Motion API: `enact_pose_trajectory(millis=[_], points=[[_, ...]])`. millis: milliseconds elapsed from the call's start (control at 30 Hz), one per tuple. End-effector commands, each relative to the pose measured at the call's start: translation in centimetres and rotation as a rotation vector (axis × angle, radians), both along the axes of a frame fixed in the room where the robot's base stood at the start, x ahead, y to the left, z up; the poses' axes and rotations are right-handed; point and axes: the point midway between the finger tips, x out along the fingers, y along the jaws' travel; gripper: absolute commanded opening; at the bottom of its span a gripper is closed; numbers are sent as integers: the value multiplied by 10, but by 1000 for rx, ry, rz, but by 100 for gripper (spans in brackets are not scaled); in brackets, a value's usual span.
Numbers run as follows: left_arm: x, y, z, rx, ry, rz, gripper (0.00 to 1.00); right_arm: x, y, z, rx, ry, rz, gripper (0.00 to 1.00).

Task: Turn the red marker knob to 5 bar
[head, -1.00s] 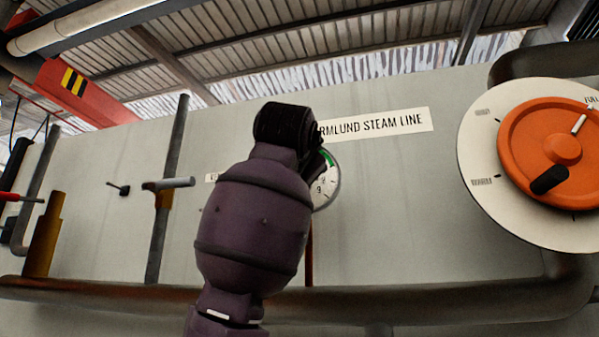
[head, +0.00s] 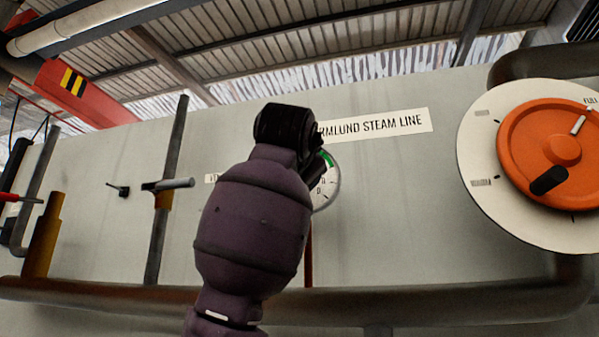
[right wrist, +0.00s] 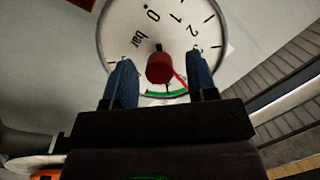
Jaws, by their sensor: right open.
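The gauge is a round white dial (right wrist: 178,30) with "bar", 0, 1 and 2 visible and a green arc. The red marker knob (right wrist: 160,68) sits at its centre, with a thin red pointer running to the lower right in the right wrist view, near the green arc's end. My right gripper (right wrist: 161,66) is open, one blue finger on each side of the knob, with visible gaps to it. In the head view my right arm covers most of the gauge (head: 329,190), and the knob is hidden there. My left gripper is not in view.
A large orange handwheel (head: 520,155) on a white plate stands to the right. A "steam line" sign (head: 385,125) is above the gauge. A thick pipe (head: 420,304) runs along the bottom, and a dark vertical pipe (head: 170,160) stands left of my arm.

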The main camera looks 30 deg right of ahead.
Motion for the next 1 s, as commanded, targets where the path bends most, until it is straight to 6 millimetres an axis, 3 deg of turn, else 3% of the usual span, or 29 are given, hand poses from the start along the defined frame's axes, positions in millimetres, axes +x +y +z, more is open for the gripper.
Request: enact_pose_trajectory(millis=[167,633,1000], points=[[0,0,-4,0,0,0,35,-8,8,-1,-1,-2,1,52],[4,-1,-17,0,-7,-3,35,-68,59,-6,-1,-3,2,52],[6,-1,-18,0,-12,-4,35,-82,71,-6,0,0,0,52]])
